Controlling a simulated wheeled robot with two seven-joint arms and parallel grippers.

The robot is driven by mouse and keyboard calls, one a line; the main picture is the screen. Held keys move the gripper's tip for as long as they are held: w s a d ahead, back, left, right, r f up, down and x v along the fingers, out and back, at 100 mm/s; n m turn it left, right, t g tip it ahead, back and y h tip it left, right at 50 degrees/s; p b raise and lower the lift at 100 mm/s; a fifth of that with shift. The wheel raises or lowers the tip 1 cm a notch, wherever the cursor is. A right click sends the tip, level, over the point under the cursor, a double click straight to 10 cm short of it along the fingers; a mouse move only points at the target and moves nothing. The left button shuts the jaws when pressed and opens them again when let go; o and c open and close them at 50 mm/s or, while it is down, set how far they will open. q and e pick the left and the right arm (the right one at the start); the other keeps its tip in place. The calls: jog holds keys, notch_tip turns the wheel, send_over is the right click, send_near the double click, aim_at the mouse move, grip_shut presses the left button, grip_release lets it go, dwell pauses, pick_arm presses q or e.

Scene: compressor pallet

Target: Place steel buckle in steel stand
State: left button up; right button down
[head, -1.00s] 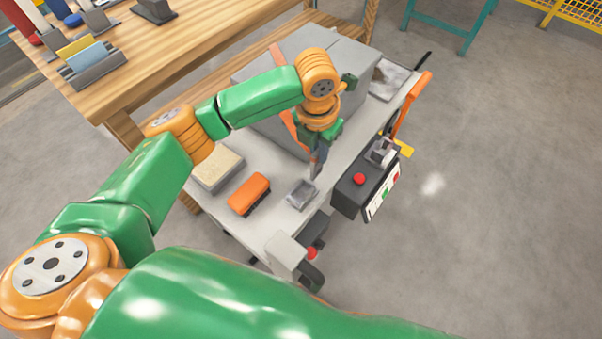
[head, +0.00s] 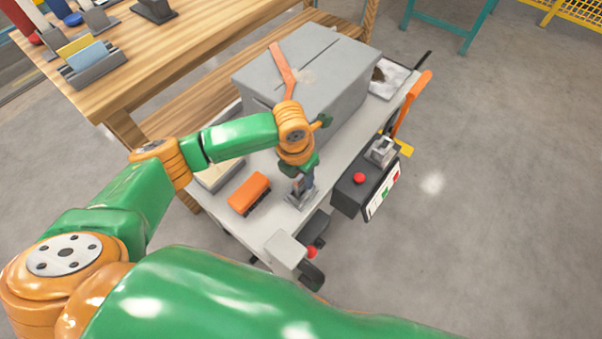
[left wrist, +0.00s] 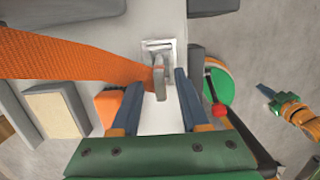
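The steel stand (head: 297,201) is a small grey metal piece on the pale deck, partly hidden by my left gripper (head: 301,187) in the head view. In the left wrist view the stand (left wrist: 158,48) lies just beyond the fingertips. A narrow grey piece, seemingly the steel buckle (left wrist: 159,84), is upright between the fingers at the end of an orange strap. My left gripper (left wrist: 158,80) is open, with a gap on either side of it. I cannot tell whether the buckle is seated in the stand. My right gripper (left wrist: 265,90) is small at the right; its opening is unclear.
The grey box (head: 330,60) fills the back of the deck, with orange strap (head: 282,68) over it. An orange brush (head: 250,193) lies left of the stand. A control box with a red button (head: 359,178) is at the right edge.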

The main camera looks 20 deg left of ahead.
pick_arm(q)
notch_tip(320, 180, up, 12)
jog(key=s+p, duration=0.1)
jog(key=p, duration=0.1)
jog(key=shift+s+a+r, duration=0.15)
jog(key=shift+s+a, duration=0.05)
jog(key=shift+a, duration=0.05)
